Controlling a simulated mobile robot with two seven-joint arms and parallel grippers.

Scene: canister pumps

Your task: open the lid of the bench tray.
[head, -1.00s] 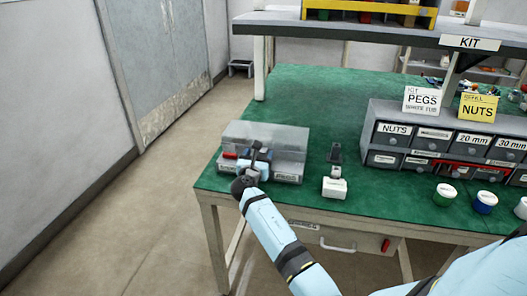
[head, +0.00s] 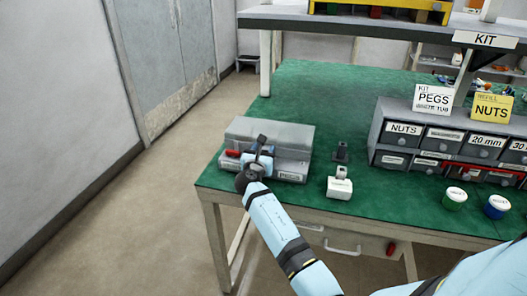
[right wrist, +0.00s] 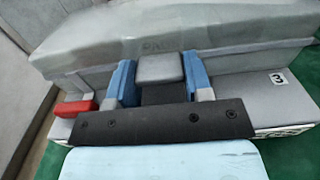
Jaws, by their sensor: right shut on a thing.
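The bench tray (head: 291,170) is a grey box at the near left corner of the green bench. Its grey upper part, which looks like the lid (head: 272,131), stands behind a lower front ledge; how far open it is, I cannot tell. It also fills the back of the right wrist view (right wrist: 225,38). My right gripper (head: 264,160) is at the tray's front. In the right wrist view, its blue fingers (right wrist: 160,85) are shut on a small grey tab (right wrist: 160,67). The tab's lower part is hidden. My left gripper is not in view.
A red piece (right wrist: 75,107) sits at the tray's left front. A white canister (head: 340,187) and a dark block (head: 341,152) stand right of the tray. Labelled drawers (head: 440,138) and lidded tubs (head: 455,198) are farther right. The green bench top (head: 320,90) is clear behind the tray.

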